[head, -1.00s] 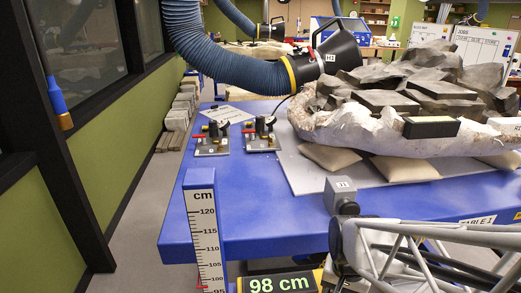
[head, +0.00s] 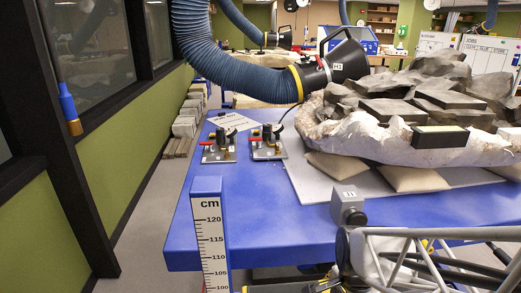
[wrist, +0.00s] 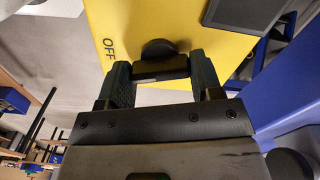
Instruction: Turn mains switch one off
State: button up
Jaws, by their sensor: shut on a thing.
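In the wrist view a yellow panel (wrist: 205,20) carries a black rotary switch (wrist: 160,47) with a dark bar handle (wrist: 161,71). The word OFF is printed on the panel to the left of the switch. My gripper (wrist: 163,76) has one finger on each side of the bar handle and is shut on it. No switch number shows in this view, so I cannot tell which mains switch it is. In the head view my gripper and the switch are out of sight.
A blue table (head: 270,215) holds two valve plates (head: 219,151), (head: 267,150), a plaster-jacketed fossil (head: 385,140) and a grey box (head: 348,205). A blue extraction hose (head: 215,60) hangs above. A measuring post (head: 212,235) stands at the table's front.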

jog(key=m, duration=0.3)
jog(key=shift+m, duration=0.4)
dwell(0.3)
jog(key=o, duration=0.9)
jog(key=shift+r, duration=0.15)
jog(key=shift+r, duration=3.8)
